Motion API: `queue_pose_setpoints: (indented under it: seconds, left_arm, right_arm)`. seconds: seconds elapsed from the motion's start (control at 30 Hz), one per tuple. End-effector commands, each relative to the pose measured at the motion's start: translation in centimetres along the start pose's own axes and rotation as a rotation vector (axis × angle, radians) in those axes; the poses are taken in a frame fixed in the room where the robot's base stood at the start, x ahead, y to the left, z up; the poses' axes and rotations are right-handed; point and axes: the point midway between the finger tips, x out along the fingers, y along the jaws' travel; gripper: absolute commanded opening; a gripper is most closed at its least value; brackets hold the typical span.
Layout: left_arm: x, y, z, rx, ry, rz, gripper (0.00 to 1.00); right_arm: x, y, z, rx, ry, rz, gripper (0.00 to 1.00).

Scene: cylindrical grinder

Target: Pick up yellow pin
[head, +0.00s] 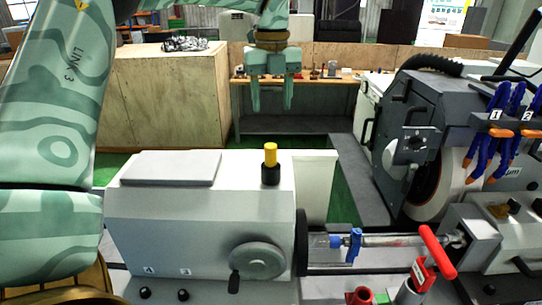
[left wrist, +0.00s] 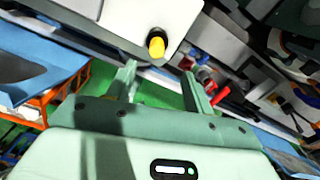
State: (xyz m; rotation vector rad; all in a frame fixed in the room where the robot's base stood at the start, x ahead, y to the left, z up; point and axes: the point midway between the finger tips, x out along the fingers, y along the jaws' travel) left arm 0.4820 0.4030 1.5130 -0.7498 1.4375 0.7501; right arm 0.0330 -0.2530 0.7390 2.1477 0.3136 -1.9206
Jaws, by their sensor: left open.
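The yellow pin (head: 270,154) stands upright in a black collar (head: 271,174) on top of the light grey machine housing (head: 200,205) in the head view. It also shows in the left wrist view (left wrist: 157,46), near the edge of the white housing top, beyond my fingertips. My left gripper (head: 272,108) points down with its two fingers apart and nothing between them. In the head view it appears above the pin, with a clear gap. In the left wrist view its fingers (left wrist: 160,70) are spread just below the pin in the picture. My right gripper is not in view.
A red T-handle (head: 437,252) rises at the lower right. A handwheel (head: 257,260) sits on the housing front. A workbench (head: 300,82) stands behind.

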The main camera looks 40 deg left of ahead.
Motion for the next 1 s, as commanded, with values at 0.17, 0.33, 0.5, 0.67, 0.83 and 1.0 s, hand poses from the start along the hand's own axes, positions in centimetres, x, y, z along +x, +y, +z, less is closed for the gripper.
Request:
queue_pose_setpoints:
  seconds: [0.17, 0.33, 0.5, 0.67, 0.83, 1.0]
  left_arm:
    - [4.7, 0.1, -0.1, 0.002, 0.004, 0.004, 0.52]
    - [7.4, 0.0, -0.1, 0.002, 0.003, 0.001, 0.52]
    - [8.7, 0.1, -0.2, 0.0, 0.004, 0.002, 0.52]
    - [11.0, 0.5, -0.9, 0.003, 0.006, 0.002, 0.52]
    - [13.2, 0.5, -0.8, -0.001, 0.003, 0.0, 0.52]
    - [13.4, 0.4, -0.8, 0.0, 0.001, -0.001, 0.52]
  right_arm:
    - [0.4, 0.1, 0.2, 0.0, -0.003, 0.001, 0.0]
    - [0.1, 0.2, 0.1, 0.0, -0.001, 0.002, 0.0]
    - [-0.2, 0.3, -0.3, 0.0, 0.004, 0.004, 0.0]
    - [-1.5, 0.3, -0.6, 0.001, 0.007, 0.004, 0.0]
    - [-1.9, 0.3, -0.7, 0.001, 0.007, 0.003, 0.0]
    - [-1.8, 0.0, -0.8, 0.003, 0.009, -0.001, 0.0]
